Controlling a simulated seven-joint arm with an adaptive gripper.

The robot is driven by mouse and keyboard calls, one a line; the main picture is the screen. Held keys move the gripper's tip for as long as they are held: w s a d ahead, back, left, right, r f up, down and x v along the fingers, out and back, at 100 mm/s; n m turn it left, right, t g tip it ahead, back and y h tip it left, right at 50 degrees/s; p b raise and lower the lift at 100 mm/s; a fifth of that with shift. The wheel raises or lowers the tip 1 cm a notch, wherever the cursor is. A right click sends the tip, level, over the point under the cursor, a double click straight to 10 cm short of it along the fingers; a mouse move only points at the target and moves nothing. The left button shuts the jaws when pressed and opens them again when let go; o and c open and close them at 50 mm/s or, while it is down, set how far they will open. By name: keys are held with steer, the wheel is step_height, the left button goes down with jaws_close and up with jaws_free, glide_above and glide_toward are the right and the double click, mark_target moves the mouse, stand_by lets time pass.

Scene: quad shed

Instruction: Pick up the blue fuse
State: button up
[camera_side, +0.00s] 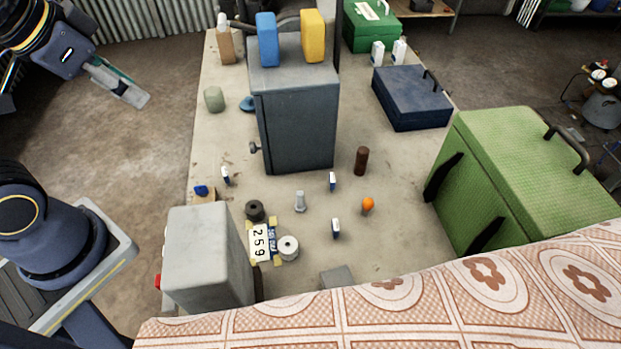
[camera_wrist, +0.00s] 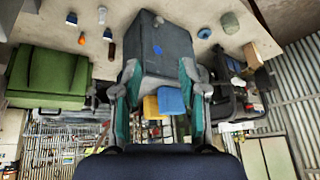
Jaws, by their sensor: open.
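My gripper (camera_side: 122,84) hangs at the upper left in the side view, beyond the bench's left edge and apart from everything. In the wrist view its two fingers (camera_wrist: 160,72) are spread, with nothing held. A blue block (camera_side: 266,40) stands upright on top of the dark grey cabinet (camera_side: 300,125), left of a yellow block (camera_side: 313,36). A small blue piece (camera_side: 201,190) lies near the bench's left edge. I cannot tell which blue thing is the fuse.
The bench (camera_side: 350,110) holds a navy case (camera_side: 412,95), a green toolbox (camera_side: 520,165), a grey box (camera_side: 205,255), a brown cylinder (camera_side: 361,161), an orange ball (camera_side: 368,204) and several small white-and-blue pieces. A patterned cloth (camera_side: 400,300) covers the front. Dark bars rise behind the cabinet.

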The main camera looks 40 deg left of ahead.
steer(key=w+m, duration=0.4)
steer(key=m, duration=0.6)
steer(key=m+g, duration=0.6)
steer(key=m, duration=0.7)
glide_above(224, 172)
step_height(224, 172, down, 25)
steer(key=shift+a, duration=0.1)
steer(key=shift+w+f, duration=0.1)
steer(key=shift+f, duration=2.7)
steer(key=shift+c, duration=0.3)
jaws_close()
